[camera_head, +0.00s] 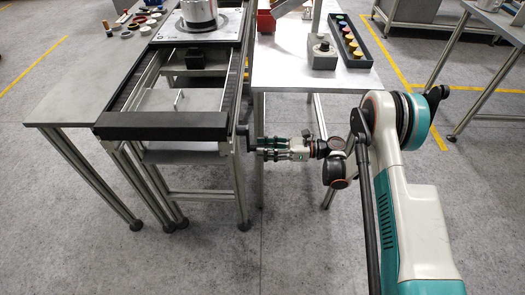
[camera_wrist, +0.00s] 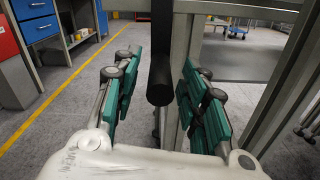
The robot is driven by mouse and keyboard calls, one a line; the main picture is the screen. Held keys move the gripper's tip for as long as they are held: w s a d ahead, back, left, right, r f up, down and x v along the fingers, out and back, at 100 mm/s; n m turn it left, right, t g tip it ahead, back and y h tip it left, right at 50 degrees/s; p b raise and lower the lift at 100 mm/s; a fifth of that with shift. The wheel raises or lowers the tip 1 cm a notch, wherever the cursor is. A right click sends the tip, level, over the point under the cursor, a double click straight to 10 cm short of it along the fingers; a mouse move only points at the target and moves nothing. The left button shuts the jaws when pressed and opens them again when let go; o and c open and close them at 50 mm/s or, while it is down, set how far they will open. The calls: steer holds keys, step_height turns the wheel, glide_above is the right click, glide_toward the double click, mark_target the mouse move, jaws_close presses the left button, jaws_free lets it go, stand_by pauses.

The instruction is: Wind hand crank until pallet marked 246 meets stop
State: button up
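The hand crank (camera_head: 243,132) is a dark arm on the right side of the conveyor frame. Its black handle (camera_wrist: 160,82) shows in the wrist view between my gripper's green-padded fingers. My gripper (camera_head: 262,148) is open, with a gap on both sides of the handle. A flat pallet (camera_head: 228,23) bearing a silver cylinder (camera_head: 199,12) sits at the far end of the track. No number is readable on it. A black block (camera_head: 195,59) sits on the track in front of the pallet; I cannot tell whether it is the stop.
The conveyor's dark front crossbar (camera_head: 160,126) is close to my gripper. A side table (camera_head: 285,70) behind the gripper carries a tray (camera_head: 369,60) of coloured pieces and a metal stand (camera_head: 321,58). A left table (camera_head: 85,85) holds small round parts. Floor in front is clear.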

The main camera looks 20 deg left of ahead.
steer(key=shift+s+a, duration=0.15)
steer(key=shift+a, duration=0.35)
jaws_close()
